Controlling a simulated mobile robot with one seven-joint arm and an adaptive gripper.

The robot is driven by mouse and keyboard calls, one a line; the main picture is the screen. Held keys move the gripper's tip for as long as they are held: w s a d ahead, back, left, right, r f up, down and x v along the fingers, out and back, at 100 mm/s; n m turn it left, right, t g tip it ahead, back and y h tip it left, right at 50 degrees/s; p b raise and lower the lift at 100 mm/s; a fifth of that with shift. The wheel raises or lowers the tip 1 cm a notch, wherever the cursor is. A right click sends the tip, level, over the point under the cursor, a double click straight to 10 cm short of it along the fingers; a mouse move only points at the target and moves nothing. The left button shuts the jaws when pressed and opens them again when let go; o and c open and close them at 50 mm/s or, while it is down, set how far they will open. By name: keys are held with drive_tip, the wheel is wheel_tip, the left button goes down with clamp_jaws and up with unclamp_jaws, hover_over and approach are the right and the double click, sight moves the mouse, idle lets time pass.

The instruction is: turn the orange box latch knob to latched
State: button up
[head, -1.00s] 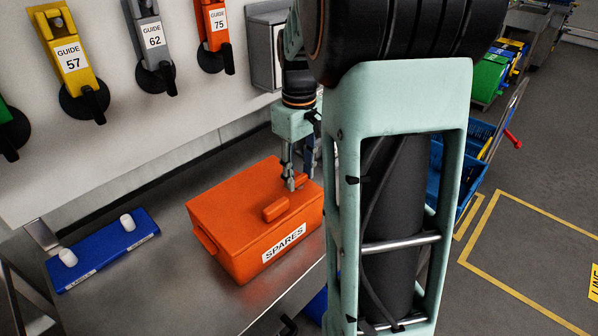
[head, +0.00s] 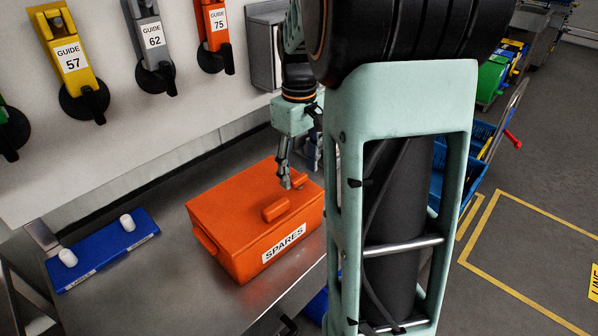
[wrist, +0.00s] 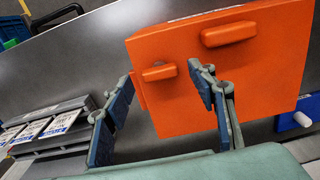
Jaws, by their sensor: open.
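The orange box (head: 230,226) stands closed on the steel bench, with a SPARES label on its front. A larger orange handle (head: 275,209) lies on its lid. The small orange latch knob (head: 301,181) is on the lid near its right edge. My gripper (head: 288,183) points down at the knob. In the wrist view my gripper (wrist: 163,78) is open, with one finger on each side of the latch knob (wrist: 158,73). I see a gap at the left finger; I cannot tell whether the right finger touches. The knob's underside is hidden.
A blue plate (head: 104,254) with two white knobs lies left of the box on the bench (head: 180,285). Guide levers (head: 73,65) hang on the wall behind. Grey labelled holders (wrist: 50,128) show at left in the wrist view. My own arm column covers the bench's right side.

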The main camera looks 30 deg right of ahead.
sight(299, 177)
wheel_tip(299, 177, up, 11)
idle(0.3)
idle(0.4)
